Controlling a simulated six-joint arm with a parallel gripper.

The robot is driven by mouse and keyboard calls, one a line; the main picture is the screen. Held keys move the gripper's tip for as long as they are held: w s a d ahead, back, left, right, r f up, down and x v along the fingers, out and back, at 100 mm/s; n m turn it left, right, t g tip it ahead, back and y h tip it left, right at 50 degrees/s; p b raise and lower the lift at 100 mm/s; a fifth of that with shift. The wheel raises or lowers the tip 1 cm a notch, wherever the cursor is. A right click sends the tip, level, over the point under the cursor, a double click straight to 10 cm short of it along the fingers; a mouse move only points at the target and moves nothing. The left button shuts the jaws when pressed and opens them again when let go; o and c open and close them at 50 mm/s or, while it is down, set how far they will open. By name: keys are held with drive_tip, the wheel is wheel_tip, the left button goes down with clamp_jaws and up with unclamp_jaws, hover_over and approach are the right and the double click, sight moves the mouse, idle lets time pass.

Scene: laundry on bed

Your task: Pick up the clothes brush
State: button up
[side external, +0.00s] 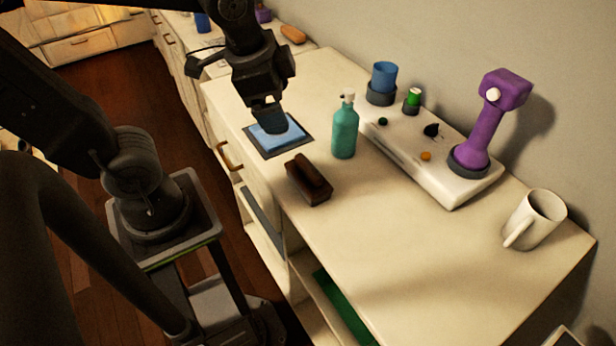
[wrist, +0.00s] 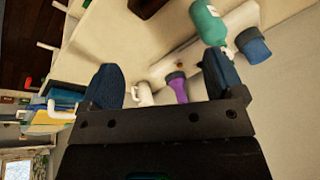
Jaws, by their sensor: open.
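The clothes brush, a dark brown block with a raised grip (side external: 309,180), lies on the cream dresser top near its front edge. In the wrist view, a dark brown piece that looks like the brush (wrist: 145,7) is cut off by the top edge. My gripper (side external: 268,122) is over a blue square on a dark mat, behind and left of the brush and apart from it. In the wrist view my gripper (wrist: 163,78) has its two blue-grey fingers apart with nothing held between them. Whether the fingertips touch the blue square cannot be told.
A teal bottle (side external: 345,132) stands close behind the brush. A pale tray (side external: 447,187) behind it carries a purple device (side external: 489,125) and a blue cup (side external: 383,78). A white mug (side external: 534,219) stands at the right. The dresser top right of the brush is clear.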

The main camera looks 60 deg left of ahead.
sight(308, 165)
drive_tip(key=w+f+m+g, duration=0.1)
drive_tip(key=w+f+m, duration=0.1)
drive_tip(key=f+m, duration=0.2)
drive_tip(key=w+f+m+g, duration=0.1)
drive_tip(key=w+f+m, duration=0.1)
drive_tip(key=f+m, duration=0.2)
drive_tip(key=w+f+m+g+y, duration=0.1)
drive_tip(key=w+f+m, duration=0.1)
drive_tip(key=f, duration=0.4)
drive_tip(key=shift+d+f+m+g, duration=0.2)
drive_tip(key=shift+f+m+g, duration=0.15)
drive_tip(key=shift+m, duration=0.55)
drive_tip(key=shift+w+a+f, duration=0.1)
drive_tip(key=shift+a+f, duration=0.1)
drive_tip(key=shift+f, duration=1.15)
drive_tip(key=shift+a+f, duration=0.2)
drive_tip(key=shift+f, duration=1.1)
drive_tip(key=c, duration=1.1)
